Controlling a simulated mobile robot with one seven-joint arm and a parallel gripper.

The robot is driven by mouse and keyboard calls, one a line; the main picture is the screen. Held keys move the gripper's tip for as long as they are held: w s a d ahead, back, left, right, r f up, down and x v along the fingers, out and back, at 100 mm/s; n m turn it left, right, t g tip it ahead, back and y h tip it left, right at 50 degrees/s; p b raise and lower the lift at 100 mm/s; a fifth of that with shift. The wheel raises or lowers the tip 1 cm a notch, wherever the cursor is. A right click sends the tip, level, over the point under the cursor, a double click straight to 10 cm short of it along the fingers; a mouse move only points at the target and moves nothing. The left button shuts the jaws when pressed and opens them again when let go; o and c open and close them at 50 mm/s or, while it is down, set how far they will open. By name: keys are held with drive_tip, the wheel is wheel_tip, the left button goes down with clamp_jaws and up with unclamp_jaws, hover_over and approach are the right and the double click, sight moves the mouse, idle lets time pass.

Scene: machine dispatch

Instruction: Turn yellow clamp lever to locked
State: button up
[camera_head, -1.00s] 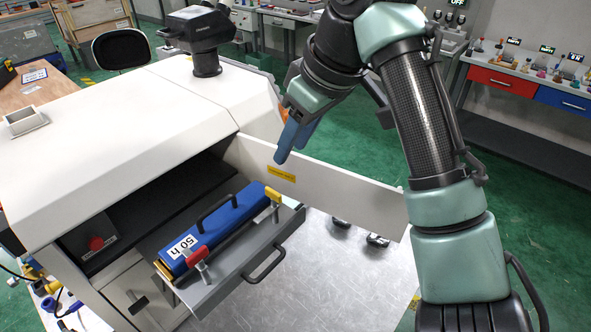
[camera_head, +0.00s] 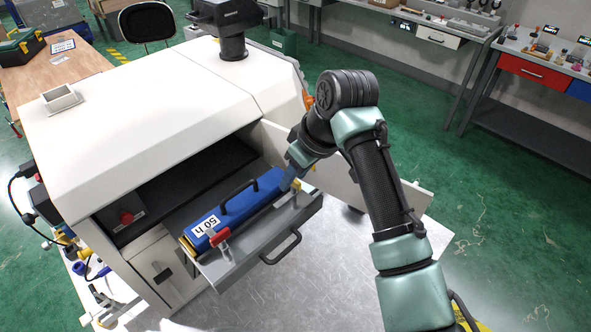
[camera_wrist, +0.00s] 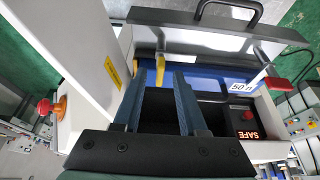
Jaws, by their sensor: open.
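The yellow clamp lever (camera_wrist: 160,68) stands at one end of the blue "50 h" cartridge (camera_head: 236,211). In the wrist view it shows between and just beyond the tips of my gripper (camera_wrist: 160,82), whose two blue fingers are apart and empty. In the head view my gripper (camera_head: 288,180) is at the right end of the cartridge and hides most of the yellow lever. I cannot tell whether a finger touches it. The red clamp lever (camera_head: 221,238) is at the cartridge's other end and shows in the wrist view (camera_wrist: 275,82).
The cartridge lies in a grey pulled-out drawer (camera_head: 265,243) with a black handle. The open white door panel (camera_wrist: 85,40) stands close beside my gripper. A red button (camera_head: 127,217) sits inside the white machine (camera_head: 150,110). A panel reads SAFE (camera_wrist: 248,133).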

clamp_jaws()
drive_tip(key=shift+m, duration=0.3)
idle(0.3)
drive_tip(key=m+p, duration=0.1)
drive_tip(key=m, duration=0.1)
drive_tip(key=m+t+h+p, duration=0.1)
drive_tip(key=m, duration=0.1)
drive_tip(key=shift+s+a+r+h+p, duration=0.1)
drive_tip(key=shift+a+r+h+p, duration=0.1)
drive_tip(key=shift+h+p, duration=0.15)
drive_tip(key=m+h+p, duration=0.1)
drive_tip(key=m, duration=0.1)
drive_tip(key=m+p, duration=0.1)
drive_tip(key=m, duration=0.1)
drive_tip(key=shift+a+m+h, duration=0.15)
drive_tip(key=shift+m+h, duration=0.2)
drive_tip(key=shift+m, duration=0.05)
drive_tip(key=m+p, duration=0.1)
drive_tip(key=m, duration=0.1)
drive_tip(key=m+h+p, duration=0.1)
drive_tip(key=m, duration=0.1)
drive_tip(key=shift+f+m+h, duration=0.1)
drive_tip(key=shift+m+h, duration=0.2)
drive_tip(key=shift+a+m+g+h, duration=0.1)
drive_tip(key=shift+m+g+h, duration=0.45)
drive_tip(key=shift+m, duration=1.35)
drive_tip(key=shift+h, duration=0.25)
